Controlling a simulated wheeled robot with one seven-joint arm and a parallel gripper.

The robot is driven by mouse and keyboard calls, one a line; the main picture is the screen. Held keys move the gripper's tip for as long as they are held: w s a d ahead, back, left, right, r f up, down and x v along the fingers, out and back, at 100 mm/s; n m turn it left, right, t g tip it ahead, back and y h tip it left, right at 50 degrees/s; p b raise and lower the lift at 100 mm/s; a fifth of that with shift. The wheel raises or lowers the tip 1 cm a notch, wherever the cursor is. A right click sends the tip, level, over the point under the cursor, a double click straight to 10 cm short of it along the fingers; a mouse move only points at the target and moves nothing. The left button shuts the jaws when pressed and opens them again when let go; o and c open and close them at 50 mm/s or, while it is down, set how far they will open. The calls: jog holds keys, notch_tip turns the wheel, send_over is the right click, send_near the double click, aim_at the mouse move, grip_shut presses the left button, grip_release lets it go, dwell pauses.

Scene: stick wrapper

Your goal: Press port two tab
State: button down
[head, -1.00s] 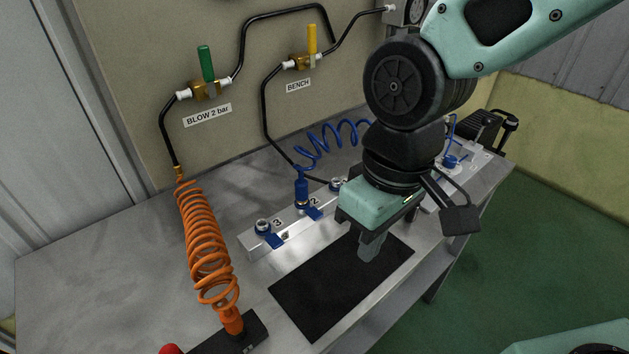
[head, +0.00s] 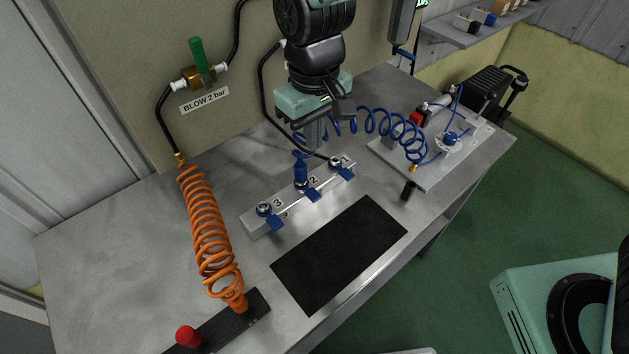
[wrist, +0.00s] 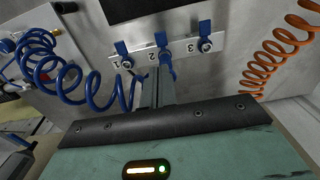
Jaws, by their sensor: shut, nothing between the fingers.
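The metal port block (head: 251,224) lies on the bench with ports marked 1, 2 and 3, each with a blue tab in front. The port two tab (head: 311,195) sits at the middle port, where a blue plug (head: 300,170) with a coiled blue hose stands upright. In the wrist view the port two tab (wrist: 161,39) points up the picture, away from my gripper. My gripper (head: 314,140) is shut and empty, pointing down behind the block, apart from the tab. In the wrist view its fingers (wrist: 156,92) overlap the hose side of port two.
A black mat (head: 340,255) lies in front of the block. An orange coiled hose (head: 205,230) stands left, with a red knob (head: 187,336) near it. A fixture plate (head: 425,175) with blue tubing is at right. A small black cylinder (head: 408,190) stands near the edge.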

aim_at(315, 194)
notch_tip(315, 194, down, 14)
jog(key=p, duration=0.3)
jog(key=shift+p, duration=0.3)
jog(key=shift+f, duration=0.1)
